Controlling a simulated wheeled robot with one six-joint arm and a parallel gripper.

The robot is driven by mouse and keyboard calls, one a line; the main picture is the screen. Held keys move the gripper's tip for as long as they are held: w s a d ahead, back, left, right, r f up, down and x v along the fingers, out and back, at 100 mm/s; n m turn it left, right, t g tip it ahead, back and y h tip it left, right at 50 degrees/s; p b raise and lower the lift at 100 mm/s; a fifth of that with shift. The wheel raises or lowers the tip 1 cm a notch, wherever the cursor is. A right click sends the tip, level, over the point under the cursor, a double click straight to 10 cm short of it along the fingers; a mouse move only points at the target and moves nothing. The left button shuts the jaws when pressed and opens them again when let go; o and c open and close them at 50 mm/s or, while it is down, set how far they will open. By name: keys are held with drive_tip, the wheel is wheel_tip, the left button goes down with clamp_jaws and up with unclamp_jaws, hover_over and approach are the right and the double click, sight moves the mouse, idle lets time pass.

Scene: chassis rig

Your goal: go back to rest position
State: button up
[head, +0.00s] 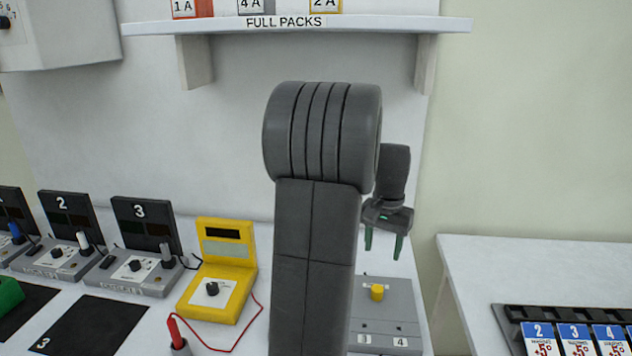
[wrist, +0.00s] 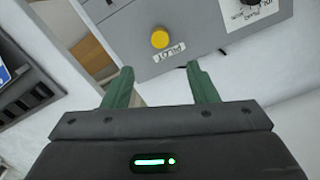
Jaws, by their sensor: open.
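My gripper (head: 384,240) hangs at the end of my arm, right of the large dark arm link in the middle of the head view. Its two green fingers point down and stand apart, with nothing between them. In the wrist view my gripper (wrist: 162,82) is also open and empty. A grey box with a yellow knob (head: 377,292) stands on the bench below it. The yellow knob (wrist: 160,39) shows beyond the fingertips in the wrist view, apart from them. My arm hides part of the grey box and the bench in the head view.
A yellow meter (head: 222,270) with a red lead stands left of my arm. Chargers (head: 145,245) line the bench farther left. A shelf (head: 300,25) labelled FULL PACKS is above. A right-hand table (head: 540,262) holds a black rack (head: 570,318) with numbered cards.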

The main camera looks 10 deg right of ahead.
sight(378, 288)
wheel_tip(378, 288, down, 14)
drive_tip(key=shift+r, duration=0.25)
drive_tip(key=shift+r+p, duration=0.2)
drive_tip(key=shift+p, duration=0.2)
drive_tip(key=shift+b, duration=0.3)
